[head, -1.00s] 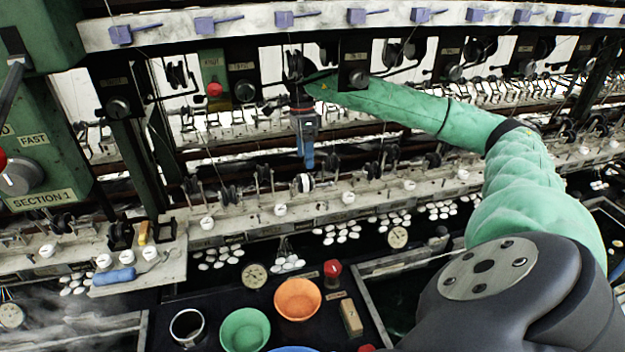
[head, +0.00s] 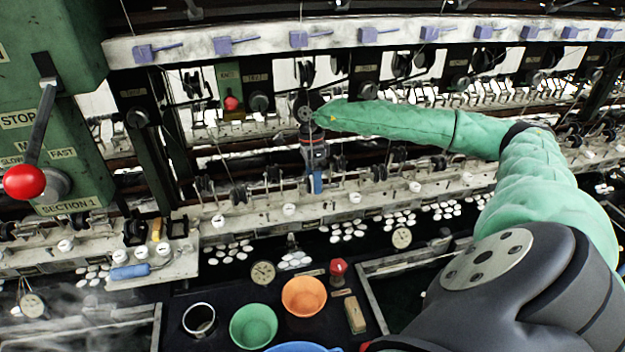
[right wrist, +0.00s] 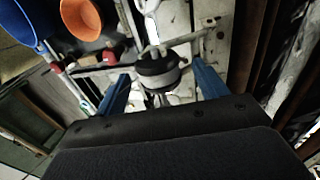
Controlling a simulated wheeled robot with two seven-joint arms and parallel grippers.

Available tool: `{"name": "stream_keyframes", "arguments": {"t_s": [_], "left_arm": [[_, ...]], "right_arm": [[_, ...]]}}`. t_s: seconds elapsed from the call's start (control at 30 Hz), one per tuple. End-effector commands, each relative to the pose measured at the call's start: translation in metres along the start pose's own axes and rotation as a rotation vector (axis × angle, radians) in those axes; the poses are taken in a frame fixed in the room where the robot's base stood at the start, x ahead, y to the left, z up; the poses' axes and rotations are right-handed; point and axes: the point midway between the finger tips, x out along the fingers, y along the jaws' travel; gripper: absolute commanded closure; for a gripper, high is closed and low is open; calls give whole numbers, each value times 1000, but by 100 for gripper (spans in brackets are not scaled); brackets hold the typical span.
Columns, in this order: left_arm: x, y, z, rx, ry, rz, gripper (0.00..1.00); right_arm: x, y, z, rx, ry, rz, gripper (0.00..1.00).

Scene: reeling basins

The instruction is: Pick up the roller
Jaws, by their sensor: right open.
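A roller (right wrist: 158,70) with a white band and dark ends shows in the right wrist view, between the two blue fingers of my right gripper (right wrist: 160,75). The fingers stand apart on either side of it, with a visible gap, and do not grip it. In the head view my right gripper (head: 316,186) points down at the front rail of the reeling frame, and its blue fingers hide most of the roller there. My left gripper is not in view.
The pale front rail (head: 255,214) carries several guides and white buttons. Orange (head: 304,296) and green (head: 253,326) bowls stand on the dark counter below, near a red-knobbed item (head: 338,268). A blue-handled tool (head: 130,271) lies on the left ledge. A green control box (head: 60,130) stands at left.

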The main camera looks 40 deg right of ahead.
Motion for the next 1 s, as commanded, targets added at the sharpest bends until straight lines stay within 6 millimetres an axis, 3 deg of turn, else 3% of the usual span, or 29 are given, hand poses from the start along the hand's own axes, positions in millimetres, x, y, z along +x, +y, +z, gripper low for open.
{"name": "stream_keyframes", "arguments": {"t_s": [0.37, 0.63, 1.0], "left_arm": [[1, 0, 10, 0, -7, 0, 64], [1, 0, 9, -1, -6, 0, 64], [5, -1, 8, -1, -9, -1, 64]], "right_arm": [[8, 0, 0, 0, -2, -1, 28], [7, 0, 0, 0, -1, -1, 77], [3, 0, 0, 0, -1, -2, 79]]}}
